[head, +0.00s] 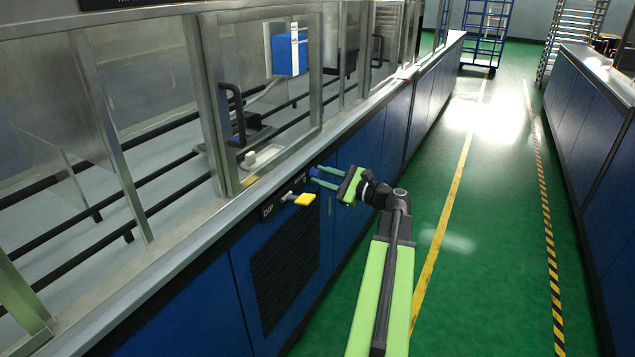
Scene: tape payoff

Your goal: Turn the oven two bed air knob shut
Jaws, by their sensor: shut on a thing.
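My gripper (317,175) reaches left from the end of my green arm to the cabinet front below the glazed enclosure. Its two green fingers are shut on a small blue knob (314,172), which they partly hide. A yellow knob (305,199) on a pale stem sticks out from the same dark strip, to the left of and nearer than my gripper. Dark labels with small white lettering sit beside the knobs; I cannot read them well enough to tell which knob is the bed air one.
A black louvred vent (285,268) is below the yellow knob. A metal ledge (200,245) runs above the knobs, under framed windows with black handles. The green floor (480,220) to the right is clear. Another blue counter (590,110) stands at far right, with a blue rack (484,35) behind.

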